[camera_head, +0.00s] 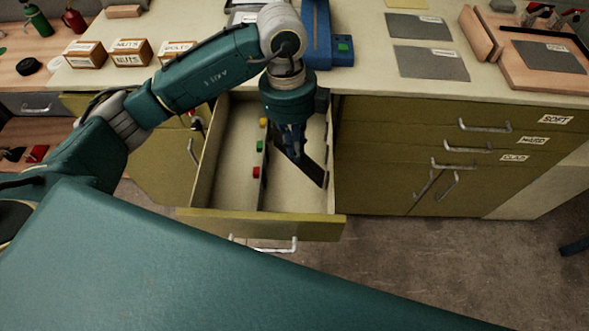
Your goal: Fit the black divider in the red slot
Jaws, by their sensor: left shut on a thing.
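An open drawer (197,185) holds a lengthwise partition with a yellow marker (263,122), a green marker (260,146) and a red marker (256,172), the red one nearest the drawer front. My left gripper (294,150) points down into the compartment right of the partition. It is shut on the black divider (312,172), a dark flat plate that slants down to the right, towards the right wall. The divider is apart from the red marker. The gripper hides its upper part, and I cannot tell whether it touches the drawer floor. My right gripper is not in view.
The olive drawer front (300,227) and its right wall (331,170) bound the space. The worktop (365,87) above carries a blue fixture (318,40), grey sheets (430,63) and small labelled boxes (130,52). A teal part of mine covers the foreground.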

